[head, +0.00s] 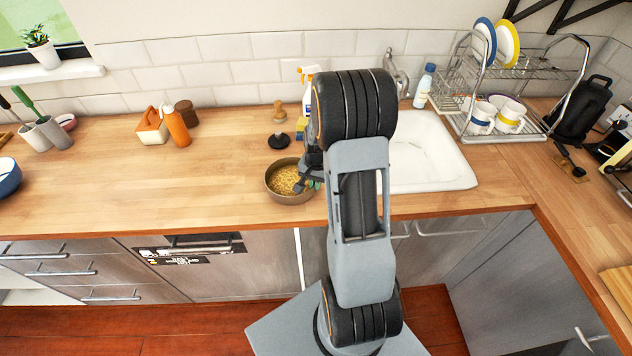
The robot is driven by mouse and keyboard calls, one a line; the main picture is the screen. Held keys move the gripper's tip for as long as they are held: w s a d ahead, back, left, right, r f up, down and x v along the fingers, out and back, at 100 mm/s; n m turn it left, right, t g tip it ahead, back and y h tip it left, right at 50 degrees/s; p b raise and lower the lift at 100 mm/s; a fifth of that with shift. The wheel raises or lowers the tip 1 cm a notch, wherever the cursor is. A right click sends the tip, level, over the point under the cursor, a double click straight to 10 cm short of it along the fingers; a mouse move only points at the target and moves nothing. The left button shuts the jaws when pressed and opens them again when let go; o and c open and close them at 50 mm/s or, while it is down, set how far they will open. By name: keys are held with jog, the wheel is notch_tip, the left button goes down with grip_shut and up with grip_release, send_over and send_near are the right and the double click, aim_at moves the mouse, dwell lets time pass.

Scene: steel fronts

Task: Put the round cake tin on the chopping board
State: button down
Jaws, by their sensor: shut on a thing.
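The round cake tin (283,198), grey-brown with a yellowish, grainy-looking inside, is at the front of the wooden counter, left of the sink. My gripper (307,184) is at the tin's right rim and shut on it; my arm partly hides the fingers. I cannot tell whether the tin touches the counter or is just above it. A pale wooden slab, which looks like the chopping board (620,288), lies on the right-hand counter, cut off by the picture's right edge. Its top looks bare where it shows.
The sink (430,150) and a dish rack (500,125) are to the right. An orange bottle (176,127) stands at the back left. The counter left of the tin is clear.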

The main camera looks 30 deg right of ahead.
jog(key=shift+f, duration=0.2)
jog(key=c, duration=1.3)
grip_release()
